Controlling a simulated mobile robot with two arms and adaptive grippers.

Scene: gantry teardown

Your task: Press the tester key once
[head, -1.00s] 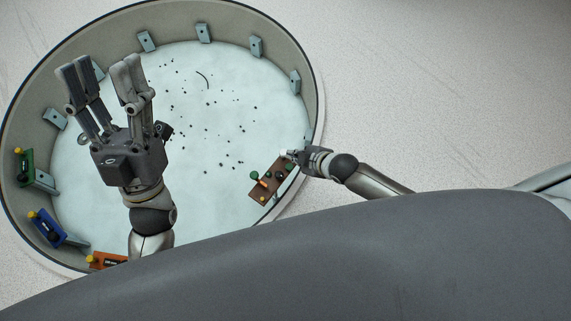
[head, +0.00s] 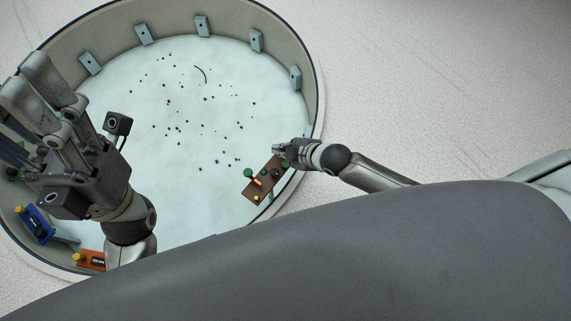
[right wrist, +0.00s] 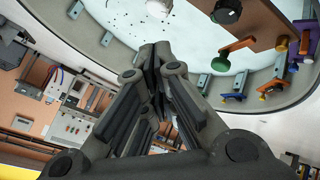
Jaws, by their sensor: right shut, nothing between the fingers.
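I cannot tell for sure which part is the tester key. My right gripper (head: 277,149) is shut and empty, at the board's upper end; contact cannot be told. In the right wrist view its shut fingers (right wrist: 160,58) point toward the basin, with the brown board (right wrist: 255,22), a white round part (right wrist: 159,8) and a black knob (right wrist: 226,11) beyond. My left gripper (head: 22,100) is open, at the far left.
The basin's pale floor (head: 215,125) holds scattered dark specks and a thin curved strip. Grey brackets (head: 202,26) line its wall. A blue unit (head: 35,225) and an orange unit (head: 91,260) sit at the lower left rim.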

